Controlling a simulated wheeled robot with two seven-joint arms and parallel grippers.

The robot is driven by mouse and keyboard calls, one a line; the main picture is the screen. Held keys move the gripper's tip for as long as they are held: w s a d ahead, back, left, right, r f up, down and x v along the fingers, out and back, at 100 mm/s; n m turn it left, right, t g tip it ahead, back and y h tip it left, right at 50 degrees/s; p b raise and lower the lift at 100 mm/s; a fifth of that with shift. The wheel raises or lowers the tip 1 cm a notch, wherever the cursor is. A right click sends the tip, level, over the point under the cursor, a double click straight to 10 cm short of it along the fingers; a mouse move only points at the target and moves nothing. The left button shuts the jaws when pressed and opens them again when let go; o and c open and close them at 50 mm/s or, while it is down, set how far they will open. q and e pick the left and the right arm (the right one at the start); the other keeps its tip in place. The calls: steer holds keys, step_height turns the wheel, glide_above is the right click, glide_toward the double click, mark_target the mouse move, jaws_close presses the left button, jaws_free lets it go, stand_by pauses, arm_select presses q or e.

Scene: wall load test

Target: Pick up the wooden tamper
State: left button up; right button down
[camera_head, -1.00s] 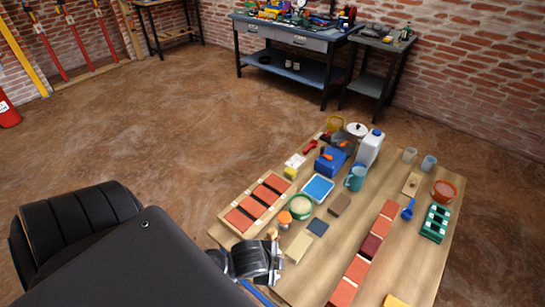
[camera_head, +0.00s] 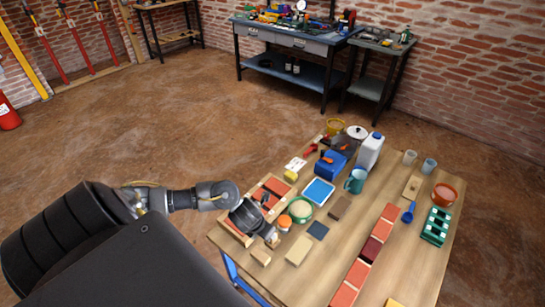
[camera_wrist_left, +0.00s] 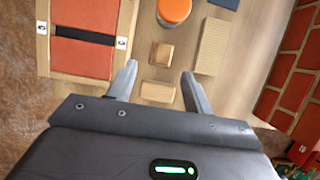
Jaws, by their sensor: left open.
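Two small light-wood pieces sit close together near the table's front left edge: a squarish one (camera_wrist_left: 162,54) and a flatter block (camera_wrist_left: 158,92). The block also shows in the head view (camera_head: 261,257). They look like the tamper, but I cannot tell whether they are one joined thing. My left gripper (camera_wrist_left: 160,70) is open and empty. In the wrist view its fingers frame the wood pieces on either side, with no visible contact. In the head view the left gripper (camera_head: 268,222) hangs over the table's left corner. My right gripper is not in view.
A wooden frame of red bricks (camera_wrist_left: 85,58) lies left of the fingers. An orange-lidded jar (camera_wrist_left: 174,10) stands just beyond, and a tan block (camera_wrist_left: 211,46) lies to the right. A row of red bricks (camera_head: 357,272) runs along the table (camera_head: 325,270).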

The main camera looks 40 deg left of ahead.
arm_select(q)
steer(key=x, duration=0.3)
steer(key=shift+w+f+b, duration=0.1)
steer(key=shift+f+b, duration=0.15)
steer(key=shift+b, duration=0.05)
steer(key=shift+d+b+x, duration=0.15)
steer(key=shift+x, duration=1.15)
steer(key=shift+d+b+x, duration=0.1)
steer(key=shift+b+x, duration=0.05)
steer(key=shift+x, duration=1.15)
steer(key=c, duration=1.1)
steer(key=shift+o, duration=0.2)
steer(key=shift+r, duration=0.15)
